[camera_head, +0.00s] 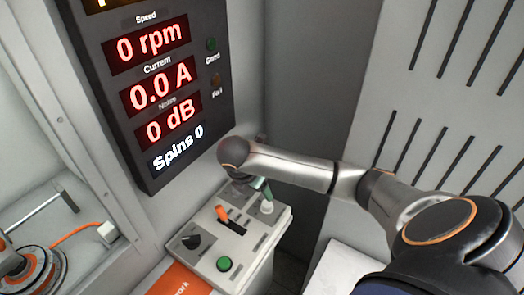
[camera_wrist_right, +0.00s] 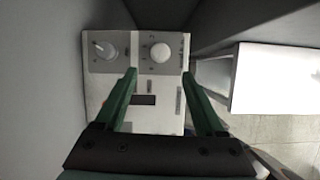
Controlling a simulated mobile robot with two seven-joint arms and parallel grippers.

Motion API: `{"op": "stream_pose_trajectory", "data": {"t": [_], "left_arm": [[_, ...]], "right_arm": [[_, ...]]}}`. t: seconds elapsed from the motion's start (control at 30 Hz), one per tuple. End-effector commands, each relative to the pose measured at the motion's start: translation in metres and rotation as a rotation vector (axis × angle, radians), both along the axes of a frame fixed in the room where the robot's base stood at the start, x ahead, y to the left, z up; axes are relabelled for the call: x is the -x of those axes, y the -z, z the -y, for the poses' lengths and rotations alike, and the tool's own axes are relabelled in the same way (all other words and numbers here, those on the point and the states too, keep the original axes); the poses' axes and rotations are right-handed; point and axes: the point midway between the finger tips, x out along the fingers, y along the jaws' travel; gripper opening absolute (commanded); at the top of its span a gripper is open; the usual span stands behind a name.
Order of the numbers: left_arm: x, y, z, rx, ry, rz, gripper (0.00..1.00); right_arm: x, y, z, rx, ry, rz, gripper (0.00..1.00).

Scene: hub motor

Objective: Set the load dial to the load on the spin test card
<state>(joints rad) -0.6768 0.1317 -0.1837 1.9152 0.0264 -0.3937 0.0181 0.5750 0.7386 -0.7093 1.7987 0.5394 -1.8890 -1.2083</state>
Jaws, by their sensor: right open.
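The grey control box (camera_head: 240,240) has a black knob (camera_head: 192,241), an orange lever (camera_head: 224,213), a green button (camera_head: 224,263) and a pale knob (camera_head: 266,206) on top. My right gripper (camera_head: 258,187) is over its far end. In the right wrist view my right gripper (camera_wrist_right: 158,75) is open, its green fingers apart above the box (camera_wrist_right: 155,120). A dial with a pointer (camera_wrist_right: 103,49) and a white round knob (camera_wrist_right: 160,52) lie beyond the fingertips. The labels are too small to tell which is the load dial. No readable spin test card shows. My left gripper is out of view.
A dark display (camera_head: 160,90) on the wall reads 0 rpm, 0.0 A, 0 dB and Spins 0. An orange sheet (camera_head: 180,282) is cut off at the bottom edge. A round part with orange rings (camera_head: 35,272) sits at left. A white surface (camera_wrist_right: 275,80) stands right of the box.

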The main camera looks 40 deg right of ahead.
Motion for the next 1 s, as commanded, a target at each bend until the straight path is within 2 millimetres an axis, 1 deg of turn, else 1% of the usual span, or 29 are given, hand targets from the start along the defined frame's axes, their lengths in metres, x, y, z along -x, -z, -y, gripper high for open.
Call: {"op": "stream_pose_trajectory", "data": {"t": [0.3,0.5,0.6,0.7,1.0], "left_arm": [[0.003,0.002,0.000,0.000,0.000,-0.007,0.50],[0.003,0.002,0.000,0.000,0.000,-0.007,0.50],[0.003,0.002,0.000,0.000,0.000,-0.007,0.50],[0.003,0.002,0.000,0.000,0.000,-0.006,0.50],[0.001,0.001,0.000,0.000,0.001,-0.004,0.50]], "right_arm": [[-0.005,0.058,0.023,0.001,0.003,-0.005,0.72],[-0.009,0.090,0.036,0.001,0.003,-0.004,0.72],[-0.011,0.099,0.039,0.001,0.001,-0.003,0.72],[-0.012,0.105,0.042,0.002,0.000,-0.003,0.72],[-0.012,0.107,0.043,0.001,-0.001,-0.001,0.72]]}}
